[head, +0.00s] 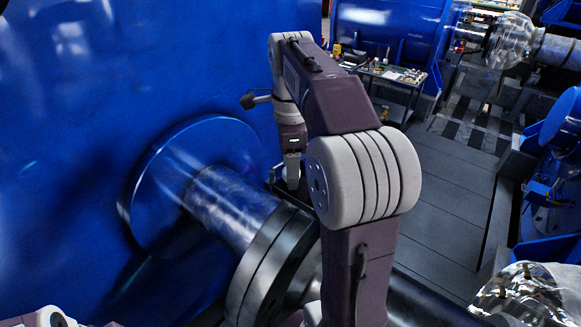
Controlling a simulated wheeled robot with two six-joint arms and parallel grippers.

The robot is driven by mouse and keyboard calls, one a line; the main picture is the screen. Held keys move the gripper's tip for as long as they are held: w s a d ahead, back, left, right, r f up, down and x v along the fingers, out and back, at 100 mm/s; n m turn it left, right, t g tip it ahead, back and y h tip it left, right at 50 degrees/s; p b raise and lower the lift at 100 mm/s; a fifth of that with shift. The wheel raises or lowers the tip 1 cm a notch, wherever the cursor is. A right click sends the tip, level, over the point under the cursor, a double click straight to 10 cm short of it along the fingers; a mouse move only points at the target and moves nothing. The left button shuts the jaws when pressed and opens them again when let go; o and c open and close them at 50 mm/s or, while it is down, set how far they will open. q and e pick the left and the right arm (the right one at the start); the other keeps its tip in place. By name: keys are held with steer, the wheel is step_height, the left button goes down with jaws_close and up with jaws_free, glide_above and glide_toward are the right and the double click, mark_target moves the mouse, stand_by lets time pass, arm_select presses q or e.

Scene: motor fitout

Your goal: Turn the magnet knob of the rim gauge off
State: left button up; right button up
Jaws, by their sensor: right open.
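My right gripper (283,181) points down above the far side of the steel shaft (225,205), near the dark coupling flange (262,262). Its jaws are open and small in the picture, and I see nothing clearly held between them. My own right arm crosses the middle of the view and covers what lies behind and right of the gripper. I cannot make out the rim gauge or its magnet knob; they may be hidden by the arm or the flange. Only a bit of my left arm shows at the bottom left, and its gripper is out of view.
A large blue housing (90,110) fills the left, with a round blue cover (160,205) around the shaft. A bench with small parts (395,75) stands at the back. Grey floor (445,190) lies clear on the right. A shiny wrapped part (520,293) is at the lower right.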

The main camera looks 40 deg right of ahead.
steer(key=shift+d, duration=0.1)
steer(key=shift+c, duration=0.4)
jaws_close()
steer(key=n+p, duration=0.2)
steer(key=n, duration=0.1)
steer(key=shift+r, duration=0.15)
steer(key=n+p, duration=0.2)
steer(key=n, duration=0.3)
steer(key=n+p, duration=0.2)
steer(key=n, duration=0.3)
steer(key=shift+n+p, duration=0.3)
steer(key=shift+n, duration=0.1)
steer(key=shift+n+p, duration=0.65)
steer(key=shift+n, duration=1.35)
